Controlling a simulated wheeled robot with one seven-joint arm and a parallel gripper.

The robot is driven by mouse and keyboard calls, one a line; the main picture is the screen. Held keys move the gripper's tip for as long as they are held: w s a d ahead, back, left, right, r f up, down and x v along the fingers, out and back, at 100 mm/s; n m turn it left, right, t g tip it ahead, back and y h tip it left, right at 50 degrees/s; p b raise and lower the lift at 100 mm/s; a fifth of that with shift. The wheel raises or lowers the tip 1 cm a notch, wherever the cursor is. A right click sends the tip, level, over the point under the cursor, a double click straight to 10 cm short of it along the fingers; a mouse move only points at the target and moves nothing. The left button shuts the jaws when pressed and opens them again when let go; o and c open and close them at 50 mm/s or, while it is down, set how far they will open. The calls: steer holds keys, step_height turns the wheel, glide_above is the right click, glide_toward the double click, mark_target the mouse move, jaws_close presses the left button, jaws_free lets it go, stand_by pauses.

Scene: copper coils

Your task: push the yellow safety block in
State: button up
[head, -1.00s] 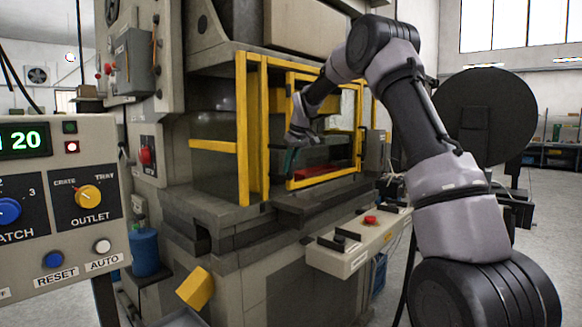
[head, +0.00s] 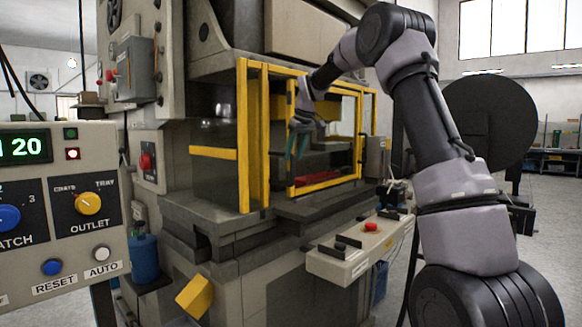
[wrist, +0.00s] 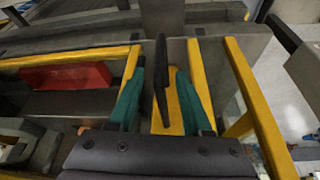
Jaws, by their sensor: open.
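My gripper (head: 297,146) is at the left upright of the yellow guard frame (head: 291,177) on the press, with its green fingers pointing down. In the wrist view the fingers are open and apart (wrist: 160,84); a dark upright bar (wrist: 162,75) stands between them, with a yellow strip (wrist: 180,100) behind it. Contact cannot be told. A tilted yellow block (head: 195,297) shows low at the press front. Another yellow part (head: 283,107) shows behind my gripper, partly hidden. I cannot tell for certain which is the safety block.
A red block (head: 318,177) lies inside the press opening; it also shows in the wrist view (wrist: 66,77). A two-button console (head: 360,245) juts out at the press front. A control panel (head: 60,215) fills the left foreground. Open floor lies to the right.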

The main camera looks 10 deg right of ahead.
steer(key=v, duration=0.3)
steer(key=s+d+r+m+t, duration=0.1)
steer(key=s+d+r+m, duration=0.15)
steer(key=s, duration=0.85)
steer(key=s+d+r+m+t, duration=0.1)
steer(key=s+r+m, duration=0.15)
steer(key=s, duration=0.75)
steer(key=s+d+f+m, duration=0.1)
steer(key=s+f+m, duration=0.1)
steer(key=s, duration=0.8)
steer(key=s+d+f+m+t, duration=0.1)
steer(key=s+f, duration=0.4)
steer(key=s, duration=0.6)
steer(key=shift+d+m, duration=0.7)
steer(key=shift+m, duration=0.1)
steer(key=shift+w+f, duration=0.1)
